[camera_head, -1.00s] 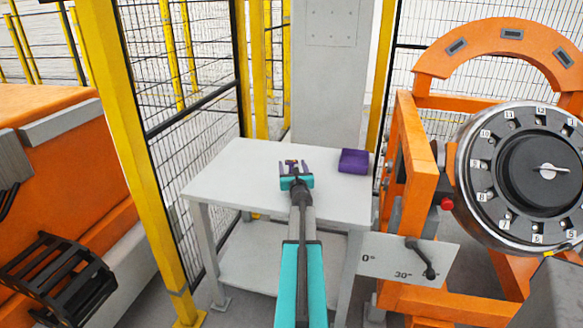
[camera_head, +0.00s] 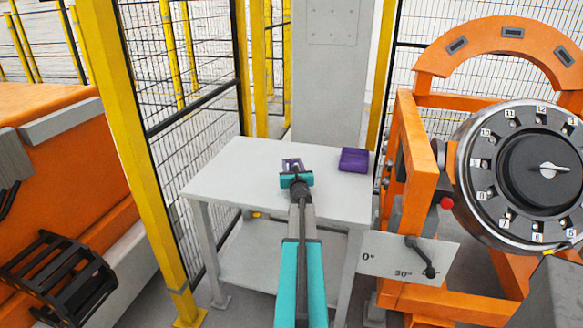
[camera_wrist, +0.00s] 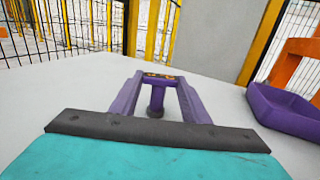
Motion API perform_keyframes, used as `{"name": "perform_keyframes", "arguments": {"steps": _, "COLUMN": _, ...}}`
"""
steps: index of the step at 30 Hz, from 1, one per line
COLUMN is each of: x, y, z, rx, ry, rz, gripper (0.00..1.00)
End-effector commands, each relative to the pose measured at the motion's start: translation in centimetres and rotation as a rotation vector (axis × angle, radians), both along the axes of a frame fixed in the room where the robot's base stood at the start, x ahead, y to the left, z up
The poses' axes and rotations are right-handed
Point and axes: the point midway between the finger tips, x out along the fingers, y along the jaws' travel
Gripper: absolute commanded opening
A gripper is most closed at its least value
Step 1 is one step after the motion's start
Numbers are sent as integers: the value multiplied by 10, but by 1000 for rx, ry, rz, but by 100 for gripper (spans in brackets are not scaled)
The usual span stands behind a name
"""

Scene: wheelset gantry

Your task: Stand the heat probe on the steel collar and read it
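My gripper (camera_head: 293,163) is over the white table, and its teal body also shows in the wrist view. Its two purple-grey fingers (camera_wrist: 160,83) are shut on a small purple item with a stem and dark end (camera_wrist: 157,98), apparently the heat probe. Its top spans between the fingertips, and the dark end is towards the palm. In the head view the probe is mostly hidden by the fingers. A round numbered drum with a shiny steel rim (camera_head: 466,190) is at right, in an orange frame. I cannot tell for sure whether this rim is the steel collar.
The white table (camera_head: 235,180) is mostly bare. A purple tray (camera_head: 354,160) lies at its back right, also in the wrist view (camera_wrist: 285,110). A grey column (camera_head: 330,80) and mesh fence stand behind. A plate with a lever (camera_head: 400,258) is at front right.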

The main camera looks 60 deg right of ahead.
Motion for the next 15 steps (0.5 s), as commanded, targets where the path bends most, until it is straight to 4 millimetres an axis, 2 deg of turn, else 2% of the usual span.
{"name": "perform_keyframes", "arguments": {"steps": 2, "x": 0, "y": 0, "z": 0, "rx": 0, "ry": 0, "rz": 0, "gripper": 15}}
{"name": "perform_keyframes", "arguments": {"steps": 15, "x": -1, "y": -1, "z": 9, "rx": -1, "ry": 0, "rz": -1, "gripper": 14}}
